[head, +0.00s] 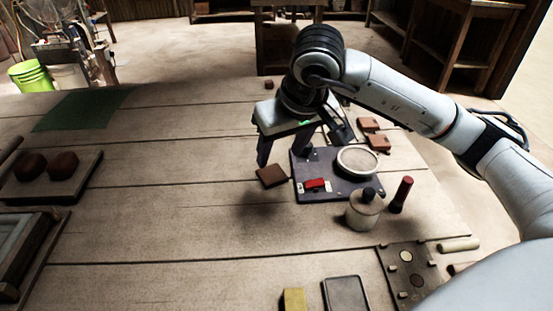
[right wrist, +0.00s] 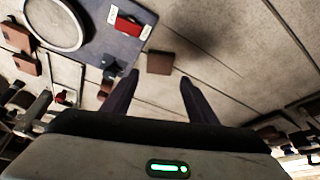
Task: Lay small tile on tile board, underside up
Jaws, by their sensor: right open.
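A small brown square tile (head: 271,176) lies flat on the table at the left edge of a blue-grey board (head: 312,164); it also shows in the right wrist view (right wrist: 160,63). My right gripper (head: 284,158) is open and empty above and just behind the tile. In the right wrist view its fingertips (right wrist: 158,80) are apart, with the tile beyond the gap between them. I cannot tell which board is the tile board. Which face of the tile is up is too small to tell. My left gripper is not in view.
The blue-grey board carries a round pale dish (head: 357,160) and a red block (head: 315,185). A lidded pot (head: 363,212) and a red-topped stick (head: 401,194) stand close by. Reddish tiles (head: 377,143) lie behind. A board with clay lumps (head: 85,187) is left; the table's middle is clear.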

